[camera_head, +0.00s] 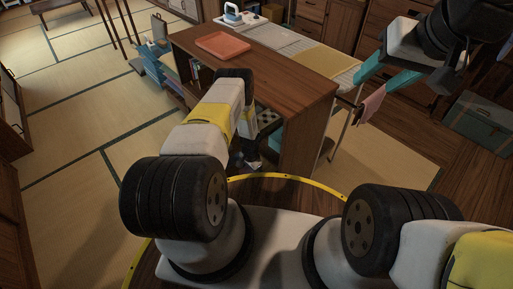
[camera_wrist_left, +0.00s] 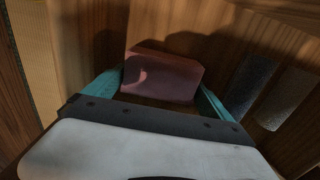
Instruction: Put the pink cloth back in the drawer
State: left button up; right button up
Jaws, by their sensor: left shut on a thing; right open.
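In the left wrist view a folded, block-like pink cloth (camera_wrist_left: 165,78) sits between the teal fingers of my left gripper (camera_wrist_left: 163,84), which is shut on it. Brown wood surrounds it there. In the head view my left arm reaches down beside the wooden desk, and its fingers and this cloth are hidden. My right gripper (camera_head: 372,84) is open and empty at the upper right, with teal fingers. Another pink cloth (camera_head: 371,105) hangs just below it, by the end of the ironing board. I cannot tell which drawer is meant.
The wooden desk (camera_head: 278,75) carries an orange tray (camera_head: 223,46). Behind it stands the ironing board (camera_head: 290,47) with an iron (camera_head: 233,14). Wooden drawers (camera_head: 311,12) line the back. A grey-green box (camera_head: 480,122) sits at right. Tatami (camera_head: 70,120) at left is clear.

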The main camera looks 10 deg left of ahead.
aim_at(251, 171)
pick_arm(q)
jog(key=shift+f, duration=0.1)
jog(key=o, duration=1.1)
notch_tip(251, 171, up, 12)
jog(key=shift+r, duration=0.15)
